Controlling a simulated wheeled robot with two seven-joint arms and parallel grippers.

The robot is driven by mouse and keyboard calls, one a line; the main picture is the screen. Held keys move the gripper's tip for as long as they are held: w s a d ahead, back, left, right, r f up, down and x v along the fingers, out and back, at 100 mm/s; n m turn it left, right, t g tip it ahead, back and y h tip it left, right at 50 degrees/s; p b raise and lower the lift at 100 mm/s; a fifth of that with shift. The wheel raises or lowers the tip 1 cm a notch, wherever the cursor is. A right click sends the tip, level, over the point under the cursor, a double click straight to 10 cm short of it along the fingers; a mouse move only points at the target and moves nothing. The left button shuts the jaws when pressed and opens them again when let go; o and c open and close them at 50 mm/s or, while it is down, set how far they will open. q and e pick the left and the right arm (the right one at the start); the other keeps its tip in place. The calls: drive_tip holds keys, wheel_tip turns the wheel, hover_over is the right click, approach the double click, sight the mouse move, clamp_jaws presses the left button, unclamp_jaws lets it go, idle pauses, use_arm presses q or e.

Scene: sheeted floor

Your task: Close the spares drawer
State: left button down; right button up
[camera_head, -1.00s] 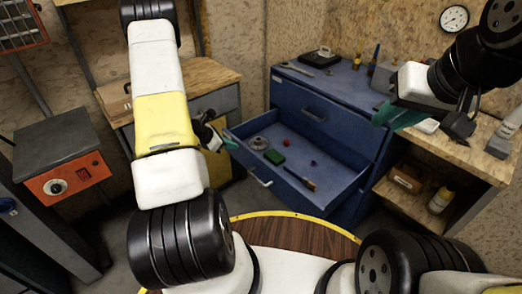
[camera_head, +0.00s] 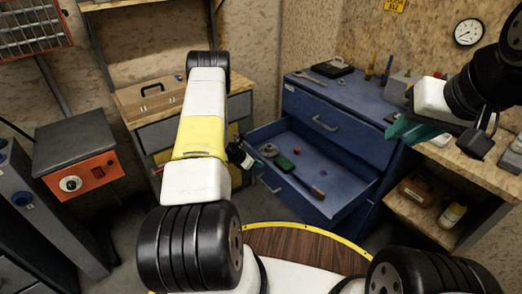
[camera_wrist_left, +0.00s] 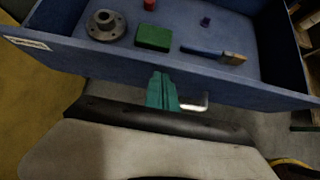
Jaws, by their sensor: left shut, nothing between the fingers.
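The blue spares drawer (camera_head: 292,197) stands pulled open from the blue cabinet (camera_head: 340,125). Its front panel (camera_wrist_left: 240,93) and silver handle (camera_wrist_left: 195,103) show in the left wrist view. In it lie a grey flanged part (camera_wrist_left: 104,26), a green block (camera_wrist_left: 153,37), a brush (camera_wrist_left: 215,54) and small red and purple pieces. My left gripper (camera_head: 246,161) is at the outer side of the drawer front, left of the handle. Its teal fingers (camera_wrist_left: 161,90) are together and empty; contact with the panel is unclear. My right gripper (camera_head: 408,130) is raised before the cabinet's right side; its jaw gap is unclear.
An orange-fronted box (camera_head: 80,178) is at the far left. A shelf with a yellow-capped bottle (camera_head: 451,215) is right of the cabinet. A round wood-topped surface (camera_head: 300,240) lies in front.

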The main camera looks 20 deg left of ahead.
use_arm(q)
drive_tip(key=shift+w+d, duration=0.25)
drive_tip(key=shift+w, duration=0.15)
drive_tip(key=shift+d, duration=0.1)
